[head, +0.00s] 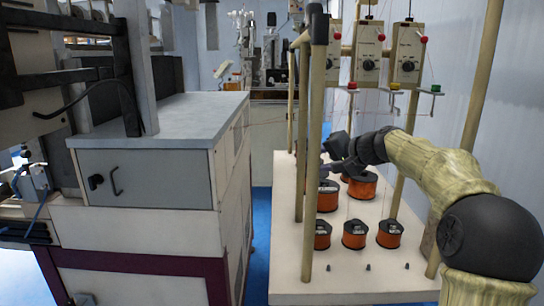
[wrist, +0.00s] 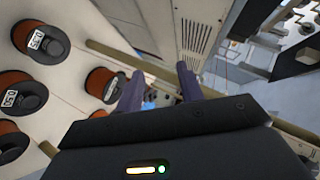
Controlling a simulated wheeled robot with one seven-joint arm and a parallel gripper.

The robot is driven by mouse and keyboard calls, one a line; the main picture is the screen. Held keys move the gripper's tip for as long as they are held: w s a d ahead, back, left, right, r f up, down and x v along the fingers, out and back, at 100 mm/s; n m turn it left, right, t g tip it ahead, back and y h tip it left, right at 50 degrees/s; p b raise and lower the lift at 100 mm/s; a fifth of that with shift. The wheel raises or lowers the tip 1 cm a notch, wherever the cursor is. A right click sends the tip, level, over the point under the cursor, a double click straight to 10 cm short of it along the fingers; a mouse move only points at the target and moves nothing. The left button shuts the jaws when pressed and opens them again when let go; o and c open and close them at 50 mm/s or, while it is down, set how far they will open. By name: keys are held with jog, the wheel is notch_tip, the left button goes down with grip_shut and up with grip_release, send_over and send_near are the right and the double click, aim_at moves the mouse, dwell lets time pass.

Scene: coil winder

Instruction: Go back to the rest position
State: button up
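My arm reaches in from the right side of the head view. My gripper (head: 330,160) is above the spool platform, close to an upright pole (head: 314,130). In the wrist view my gripper (wrist: 160,85) has its two fingers apart, with nothing held between them. Orange wire spools with black tops stand on the white platform (head: 285,240), one of them a front spool (head: 354,235). Several spools also show at the left of the wrist view, including a labelled one (wrist: 40,42). My gripper and arm hide part of the back row.
Pale poles frame the platform, and one crosses the wrist view behind the fingers. Tension units (head: 408,50) hang above my arm, with thin wires around them. A grey-topped machine cabinet (head: 145,178) stands left. A narrow blue floor aisle (head: 261,220) separates it from the platform.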

jog(key=s+d+f+n+g+h+p, duration=0.1)
jog(key=s+f+g+h, duration=0.15)
jog(key=s+f, duration=0.5)
jog(key=s+d+f+n+g+h, duration=0.1)
jog(key=s+d+f+n+h, duration=0.1)
jog(key=s+f+h, duration=0.5)
jog(key=s+f+n+g+y+p, duration=0.1)
jog(key=s+f+g, duration=0.1)
jog(key=s+f, duration=0.6)
jog(key=s+f+n+g+p, duration=0.15)
jog(key=s+f, duration=0.25)
jog(key=s, duration=0.8)
notch_tip(320, 180, up, 23)
jog(key=p, duration=2.3)
jog(key=shift+s+a, duration=0.2)
jog(key=shift+s, duration=0.05)
jog(key=shift+m, duration=0.25)
